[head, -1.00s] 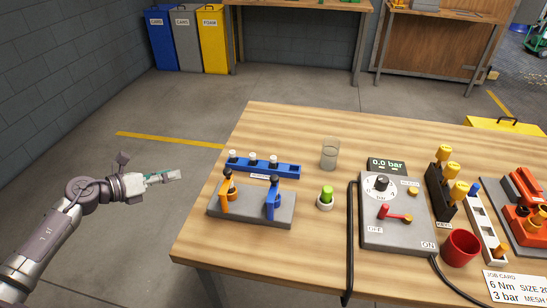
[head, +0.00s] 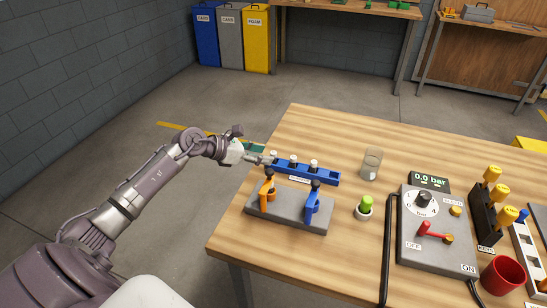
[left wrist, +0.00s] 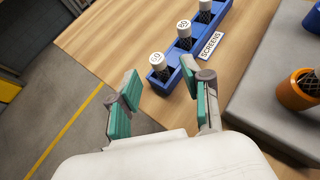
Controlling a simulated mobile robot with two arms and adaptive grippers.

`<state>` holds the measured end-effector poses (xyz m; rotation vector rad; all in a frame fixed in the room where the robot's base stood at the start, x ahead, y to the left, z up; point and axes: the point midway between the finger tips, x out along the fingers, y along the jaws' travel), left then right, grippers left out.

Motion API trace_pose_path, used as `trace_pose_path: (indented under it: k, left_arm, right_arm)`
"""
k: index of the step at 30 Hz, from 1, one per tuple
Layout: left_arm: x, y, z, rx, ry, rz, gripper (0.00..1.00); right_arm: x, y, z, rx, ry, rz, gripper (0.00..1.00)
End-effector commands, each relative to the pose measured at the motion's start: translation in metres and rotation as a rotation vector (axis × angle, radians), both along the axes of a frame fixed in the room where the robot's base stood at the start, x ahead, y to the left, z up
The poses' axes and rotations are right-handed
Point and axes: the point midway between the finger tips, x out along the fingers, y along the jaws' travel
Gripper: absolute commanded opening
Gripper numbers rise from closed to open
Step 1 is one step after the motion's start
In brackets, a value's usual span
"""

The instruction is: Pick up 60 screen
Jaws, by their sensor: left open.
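The blue screens rack (head: 328,178) stands at the table's left side and holds three white-capped screens with dark mesh bodies. The 60 screen (left wrist: 157,59) is the nearest one in the left wrist view, and its cap reads 60. It is the leftmost screen in the head view (head: 273,156). It stands in its slot. My left gripper (left wrist: 160,80) is open and empty, with its teal-padded fingers just short of the 60 screen and on either side of its line. In the head view the left gripper (head: 263,160) reaches the rack's left end. My right gripper is not in view.
A grey stand (head: 290,212) with an orange and a blue tool is close in front of the rack. A clear glass (head: 371,164) and a green-topped item (head: 364,207) are to the right. The grey control box (head: 437,238) reads 0.0 bar. Table between is bare.

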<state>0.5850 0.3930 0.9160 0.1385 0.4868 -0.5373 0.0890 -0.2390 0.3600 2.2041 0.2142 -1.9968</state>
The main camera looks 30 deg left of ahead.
Motion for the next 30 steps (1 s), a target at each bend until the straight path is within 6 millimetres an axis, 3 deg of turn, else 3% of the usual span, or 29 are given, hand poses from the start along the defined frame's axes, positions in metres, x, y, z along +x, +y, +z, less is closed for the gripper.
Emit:
trace_pose_path:
  k: [7,17,25,30]
  left_arm:
    - [0.031,-0.018,-0.011,-0.004,-0.001,0.001,0.49]
    - [0.036,-0.021,-0.017,-0.001,0.001,0.000,0.49]
    - [0.035,-0.020,-0.017,-0.001,0.001,0.000,0.04]
    - [0.035,-0.020,-0.017,-0.001,0.001,0.000,0.00]
  right_arm:
    - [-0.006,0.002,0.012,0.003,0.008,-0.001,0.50]
    - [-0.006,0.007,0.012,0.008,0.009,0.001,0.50]
    - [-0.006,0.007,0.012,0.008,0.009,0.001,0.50]
    - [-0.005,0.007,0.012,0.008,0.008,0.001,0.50]
